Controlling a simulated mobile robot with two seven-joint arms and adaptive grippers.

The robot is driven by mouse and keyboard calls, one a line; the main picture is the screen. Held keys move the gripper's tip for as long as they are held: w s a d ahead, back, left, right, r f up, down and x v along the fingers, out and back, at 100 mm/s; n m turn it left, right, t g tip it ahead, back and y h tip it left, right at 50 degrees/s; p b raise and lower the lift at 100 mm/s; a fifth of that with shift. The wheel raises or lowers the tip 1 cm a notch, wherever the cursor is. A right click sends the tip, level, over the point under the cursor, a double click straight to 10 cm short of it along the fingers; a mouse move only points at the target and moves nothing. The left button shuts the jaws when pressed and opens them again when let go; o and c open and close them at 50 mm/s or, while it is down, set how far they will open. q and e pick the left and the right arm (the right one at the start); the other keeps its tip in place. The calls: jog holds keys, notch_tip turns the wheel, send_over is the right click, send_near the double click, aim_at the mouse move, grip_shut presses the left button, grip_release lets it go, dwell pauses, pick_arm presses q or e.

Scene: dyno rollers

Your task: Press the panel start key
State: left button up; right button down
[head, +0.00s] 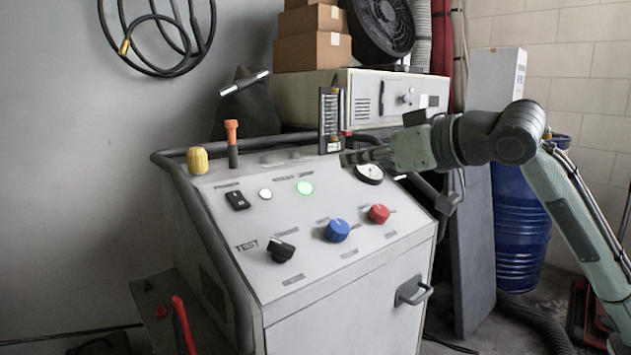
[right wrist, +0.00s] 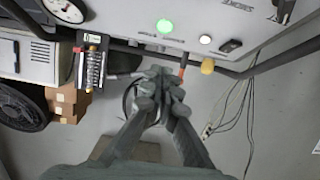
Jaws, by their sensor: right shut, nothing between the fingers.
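The control panel (head: 215,215) is the sloping grey top of a cabinet. Along its upper part sit a black rocker switch (head: 237,200), a small white button (head: 265,194) and a lit green button (head: 304,188). Their labels are too small to read, so I cannot tell which is the start key. My right gripper (head: 352,157) is shut and empty, above the panel's upper right, near the round gauge (head: 369,175) and apart from the buttons. In the right wrist view, the closed fingertips (right wrist: 160,78) show below the green button (right wrist: 164,26) and white button (right wrist: 205,39). My left gripper is out of view.
The panel also bears a blue knob (head: 337,230), a red knob (head: 378,213), a black TEST knob (head: 280,249) and a yellow cap (head: 198,160). An orange-topped post (head: 231,140) and a black upright holder (head: 330,120) rise at the back edge. A blue barrel (head: 520,225) stands right.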

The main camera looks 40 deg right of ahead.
aim_at(303, 183)
jog(key=p+x, duration=0.1)
jog(key=x, duration=0.7)
jog(key=shift+w, duration=0.2)
jog(key=f, duration=0.1)
jog(key=w+f, duration=0.1)
jog(key=shift+f+b, duration=0.3)
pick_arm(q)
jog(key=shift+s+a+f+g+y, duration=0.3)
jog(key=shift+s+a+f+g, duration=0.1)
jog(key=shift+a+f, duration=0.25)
pick_arm(e)
jog(key=shift+w+f, duration=0.35)
jog(key=shift+f, duration=0.2)
